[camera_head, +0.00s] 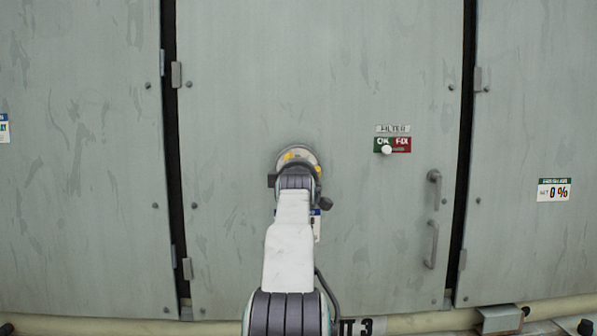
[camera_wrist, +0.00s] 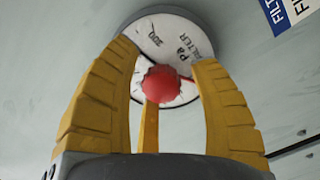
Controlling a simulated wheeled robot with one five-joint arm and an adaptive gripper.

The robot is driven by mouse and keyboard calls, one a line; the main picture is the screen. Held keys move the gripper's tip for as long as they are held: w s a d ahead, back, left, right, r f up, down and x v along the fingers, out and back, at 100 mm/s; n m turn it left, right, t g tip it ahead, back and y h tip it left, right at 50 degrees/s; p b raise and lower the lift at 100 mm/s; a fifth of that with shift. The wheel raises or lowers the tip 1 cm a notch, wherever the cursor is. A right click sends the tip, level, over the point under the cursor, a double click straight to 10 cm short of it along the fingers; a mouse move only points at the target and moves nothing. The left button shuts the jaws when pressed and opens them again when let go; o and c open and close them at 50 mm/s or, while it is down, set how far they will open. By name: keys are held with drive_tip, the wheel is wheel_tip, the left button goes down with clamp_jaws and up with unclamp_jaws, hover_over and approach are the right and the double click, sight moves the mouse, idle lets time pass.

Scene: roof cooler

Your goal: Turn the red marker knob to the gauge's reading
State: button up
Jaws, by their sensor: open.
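The round gauge (camera_wrist: 165,34) is on the cabinet door, with a white face marked "Pa FILTER" and a "200" mark. The red marker knob (camera_wrist: 161,85) stands out at the middle of its face. My gripper (camera_wrist: 165,54) is open, its yellow fingers spread to the left and right of the knob with gaps, and another finger showing below it. The needle and much of the scale are hidden or too small to read. In the head view my gripper (camera_head: 296,156) covers most of the gauge (camera_head: 313,157).
A "FILTER" OK/FIX slider plate (camera_head: 402,145) with a white knob (camera_head: 386,150) is on the door to the right. A pipe (camera_head: 100,326) runs along the bottom.

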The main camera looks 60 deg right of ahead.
drive_tip(key=shift+c, duration=0.4)
clamp_jaws()
drive_tip(key=shift+r+m+p, duration=0.1)
drive_tip(key=shift+m+p, duration=0.2)
drive_tip(key=shift+p, duration=0.1)
drive_tip(key=m+p, duration=0.2)
drive_tip(key=shift+a+m, duration=0.1)
drive_tip(key=shift+m, duration=0.3)
drive_tip(key=shift+m+p, duration=0.7)
drive_tip(key=shift+m, duration=1.4)
drive_tip(key=shift+w, duration=0.1)
drive_tip(key=shift+o, duration=0.4)
unclamp_jaws()
